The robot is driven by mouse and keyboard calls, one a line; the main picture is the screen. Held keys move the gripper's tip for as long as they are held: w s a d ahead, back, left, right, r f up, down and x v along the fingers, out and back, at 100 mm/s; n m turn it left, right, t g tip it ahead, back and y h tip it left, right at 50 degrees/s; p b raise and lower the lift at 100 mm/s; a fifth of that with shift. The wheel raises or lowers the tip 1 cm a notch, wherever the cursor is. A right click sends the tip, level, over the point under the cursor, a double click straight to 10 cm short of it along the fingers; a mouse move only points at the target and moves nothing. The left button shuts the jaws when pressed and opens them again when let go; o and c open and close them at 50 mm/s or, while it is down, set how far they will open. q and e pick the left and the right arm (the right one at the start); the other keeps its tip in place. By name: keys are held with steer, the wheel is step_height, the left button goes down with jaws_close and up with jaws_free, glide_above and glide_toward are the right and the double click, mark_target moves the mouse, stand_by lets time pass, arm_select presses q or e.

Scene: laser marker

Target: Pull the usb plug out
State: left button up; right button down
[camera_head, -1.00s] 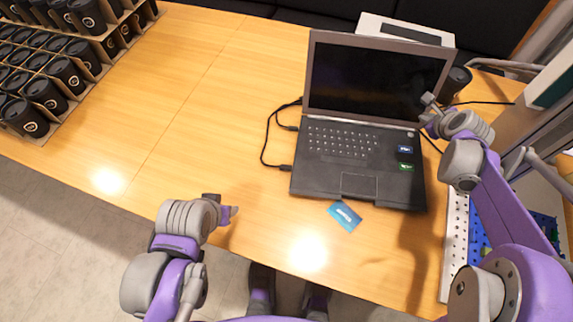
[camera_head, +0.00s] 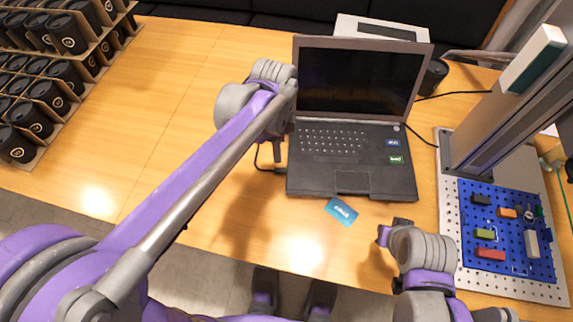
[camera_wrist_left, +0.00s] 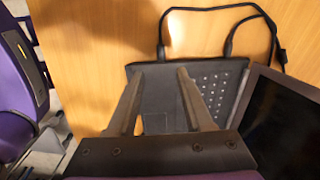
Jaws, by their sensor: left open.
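The open laptop (camera_head: 345,177) stands on the wooden table, its dark screen (camera_head: 360,82) upright. A black cable (camera_head: 256,158) runs to a plug (camera_head: 279,169) at its left edge. The left wrist view shows the cable looping (camera_wrist_left: 205,9) between two plugs, one at the left (camera_wrist_left: 162,50) and one at the right (camera_wrist_left: 228,50); I cannot tell which is the usb plug. My left gripper (camera_wrist_left: 160,72) is open and empty above the laptop's left side, apart from both plugs; my arm hides part of the cable in the head view. My right gripper (camera_head: 388,229) is near the table's front edge.
A blue card (camera_head: 341,211) lies in front of the laptop. Black cups (camera_head: 42,90) fill a rack at the left. A blue pegboard (camera_head: 505,245) with small blocks and an upright machine column (camera_head: 515,100) stand at the right. The table's left middle is clear.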

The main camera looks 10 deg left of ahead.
mark_target(280, 170)
steer(key=shift+s+f+n, duration=0.25)
steer(key=shift+s+n, duration=0.05)
steer(key=shift+s, duration=0.1)
arm_select(q)
steer(key=f, duration=0.5)
steer(key=f+b, duration=0.1)
steer(key=f, duration=0.4)
steer(key=shift+w+d+f+b, duration=0.2)
steer(key=shift+f+b, duration=0.1)
steer(key=shift+f, duration=0.1)
arm_select(e)
steer(key=shift+f, duration=0.75)
arm_select(q)
jaws_close()
steer(key=shift+a, duration=0.1)
